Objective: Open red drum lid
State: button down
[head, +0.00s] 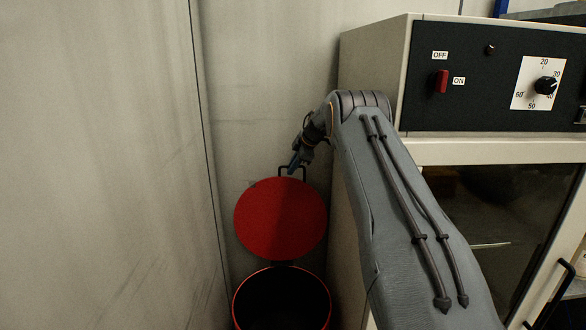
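The red drum (237,308) stands in the corner at the bottom of the head view, with its round mouth open and a dark inside. Its red lid (280,222) is raised, tilted up behind the mouth against the wall side. A dark handle (283,172) sticks up at the lid's top edge. My gripper (295,165) is at that handle, touching or very close to it. The fingers are small and dark here, so I cannot tell whether they are closed on the handle.
A cabinet-like machine with a black control panel (465,90), a red switch (441,81) and a dial (545,86) stands on the right. It has a dark glass door (490,220) with a handle (550,295). Plain walls (100,150) close in the left and back.

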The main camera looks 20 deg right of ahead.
jog(key=c, duration=1.8)
grip_release()
jog(key=shift+w+a, duration=0.15)
jog(key=shift+a, duration=0.4)
jog(key=shift+c, duration=0.2)
jog(key=shift+d, duration=0.4)
notch_tip(320, 180, up, 10)
jog(key=b, duration=0.4)
jog(key=s+a+r+m+t+y, duration=0.1)
jog(key=a+r+m+t, duration=0.2)
jog(key=a, duration=0.5)
jog(key=a+r+m+t, duration=0.2)
jog(key=a+r+t, duration=0.1)
jog(key=a+r, duration=0.3)
jog(key=s+a+f+m+g+h, duration=0.1)
jog(key=s+f, duration=0.7)
jog(key=s, duration=0.9)
jog(key=s+a+f+m+g+h, duration=0.1)
jog(key=s+a+f+m+g, duration=0.3)
jog(key=s, duration=1.4)
jog(key=s+a+f+m+g+h+b, duration=0.1)
jog(key=s+f+m+g, duration=0.4)
jog(key=s+f, duration=0.7)
jog(key=s+a, duration=0.1)
jog(key=s, duration=0.4)
jog(key=shift+s+a+f+g+h, duration=0.2)
jog(key=shift+a+f+g+h, duration=0.1)
jog(key=shift+g+h, duration=0.1)
